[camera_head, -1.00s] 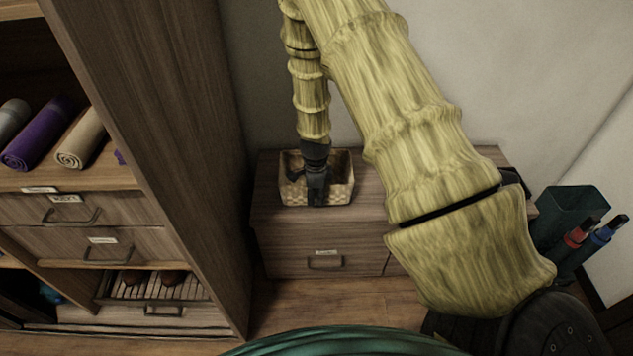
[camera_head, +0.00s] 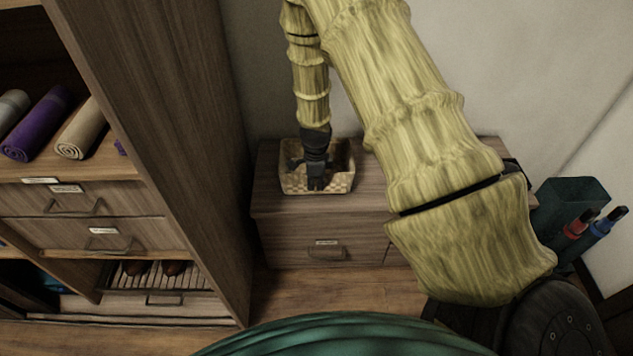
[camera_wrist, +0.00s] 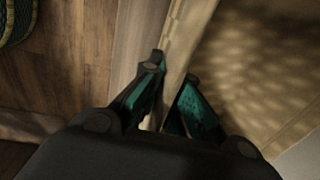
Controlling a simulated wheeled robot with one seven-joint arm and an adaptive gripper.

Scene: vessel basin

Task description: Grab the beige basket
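The beige woven basket (camera_head: 343,181) sits on the low wooden cabinet in the head view, just left of my large arm link. My gripper (camera_head: 306,174) is at the basket, pointing down, and covers part of its front and interior. In the wrist view, the basket (camera_wrist: 265,75) fills the right side, its inside lit in patches. My gripper's fingers (camera_wrist: 172,72) are close together on either side of the basket's rim wall, which runs between them. They look closed on that wall. The basket appears to rest on the cabinet top; any lift is too small to tell.
The low cabinet (camera_head: 325,228) has bare top around the basket. A tall shelf unit (camera_head: 165,150) with rolled mats stands close on the left. A dark green bin (camera_head: 572,205) stands at the right. The wall is close behind.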

